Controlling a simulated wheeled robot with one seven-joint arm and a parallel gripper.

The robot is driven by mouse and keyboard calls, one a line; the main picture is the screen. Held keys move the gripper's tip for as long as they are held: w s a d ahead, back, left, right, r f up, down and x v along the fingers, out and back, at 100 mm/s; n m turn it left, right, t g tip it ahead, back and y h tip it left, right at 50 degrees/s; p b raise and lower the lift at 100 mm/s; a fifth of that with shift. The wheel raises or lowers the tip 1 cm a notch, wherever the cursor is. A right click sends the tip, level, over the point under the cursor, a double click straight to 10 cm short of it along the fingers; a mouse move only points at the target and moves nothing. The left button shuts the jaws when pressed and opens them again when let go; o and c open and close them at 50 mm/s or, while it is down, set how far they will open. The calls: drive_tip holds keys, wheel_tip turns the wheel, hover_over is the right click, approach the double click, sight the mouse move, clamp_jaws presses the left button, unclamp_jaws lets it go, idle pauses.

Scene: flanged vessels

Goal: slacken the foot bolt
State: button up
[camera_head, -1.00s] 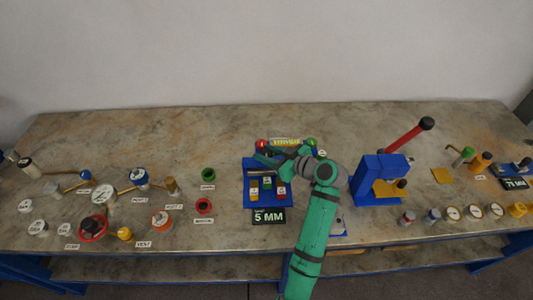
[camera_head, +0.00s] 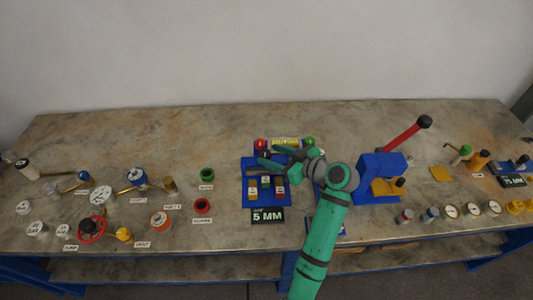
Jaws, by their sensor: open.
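My green arm reaches over the middle of the bench. My gripper (camera_head: 266,158) is at its end, above the back part of a blue fixture (camera_head: 247,165); it is open, its dark fingers pointing left. The fixture holds coloured blocks and has a black "5 MM" sign (camera_head: 268,216) at its front. I cannot make out which part is the foot bolt; the arm hides part of the fixture's right side.
A blue press (camera_head: 377,172) with a red lever (camera_head: 404,136) stands close right of my arm. Several labelled valves and fittings, including a red handwheel (camera_head: 91,229), fill the left. Several gauges (camera_head: 472,209) line the right front. The back of the bench is clear.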

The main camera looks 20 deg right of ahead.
drive_tip(key=v, duration=0.7)
idle(0.5)
